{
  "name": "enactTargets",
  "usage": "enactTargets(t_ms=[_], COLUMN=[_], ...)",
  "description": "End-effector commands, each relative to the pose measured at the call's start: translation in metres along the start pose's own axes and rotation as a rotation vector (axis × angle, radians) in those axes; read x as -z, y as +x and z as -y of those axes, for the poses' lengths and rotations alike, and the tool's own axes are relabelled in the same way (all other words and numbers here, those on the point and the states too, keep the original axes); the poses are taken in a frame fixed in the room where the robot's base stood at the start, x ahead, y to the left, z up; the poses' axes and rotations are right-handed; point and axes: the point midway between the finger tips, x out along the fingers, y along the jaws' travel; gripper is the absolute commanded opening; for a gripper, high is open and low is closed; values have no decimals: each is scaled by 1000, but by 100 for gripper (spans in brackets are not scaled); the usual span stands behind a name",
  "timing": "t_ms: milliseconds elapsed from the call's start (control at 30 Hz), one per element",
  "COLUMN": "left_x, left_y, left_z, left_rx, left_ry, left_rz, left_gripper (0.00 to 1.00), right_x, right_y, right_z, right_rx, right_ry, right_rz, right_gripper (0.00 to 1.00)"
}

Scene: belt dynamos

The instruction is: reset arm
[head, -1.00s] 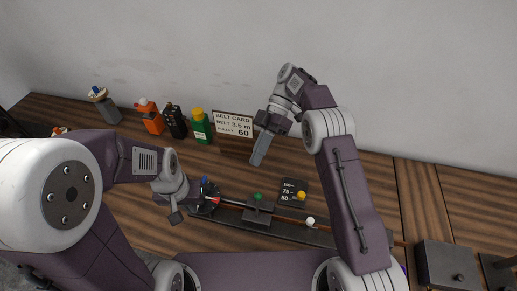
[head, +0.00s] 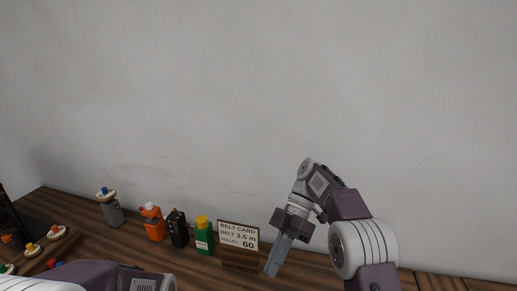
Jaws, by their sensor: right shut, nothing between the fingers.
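My right gripper (head: 274,267) is in the lower right of the head view, pointing down over the wooden table. Its fingers are together with nothing between them. It hangs just right of the belt card, apart from it as far as I can tell. Part of my left arm (head: 110,276) shows along the bottom edge. My left gripper is out of view.
The belt card (head: 238,236) stands upright, reading belt 3.5 m and pulley 60. Left of it stand a green bottle (head: 203,240), a black can (head: 178,230), an orange bottle (head: 153,224) and a grey holder (head: 112,213). A grey wall is behind.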

Motion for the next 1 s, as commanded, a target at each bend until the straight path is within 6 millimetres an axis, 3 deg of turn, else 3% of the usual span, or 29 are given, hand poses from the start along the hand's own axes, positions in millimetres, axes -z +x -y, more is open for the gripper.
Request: enactTargets(t_ms=[33,167,267,400,500,600,767,1000], left_x=[-2,-3,-4,-5,-5,-5,-5,-5], left_y=[14,29,40,50,52,49,49,49], left_z=[0,1,1,1,1,1,1,1], left_rx=[0,0,0,0,0,0,0,0], left_ry=[0,0,0,0,0,0,0,0], left_rz=[0,0,0,0,0,0,0,0], left_gripper=[0,0,0,0,0,0,0,0], right_x=[-7,-32,-66,-125,-166,-195,-210,-210], right_y=[8,28,56,102,134,155,139,136], right_z=[9,32,52,84,106,115,92,88], right_rx=[-29,-129,-243,-455,-638,-798,-1015,-1042], right_ry=[52,303,580,1011,1310,1559,1755,1826], right_rz=[22,98,168,246,255,206,31,-24], right_gripper=[0,0,0,0,0,0,0,0])
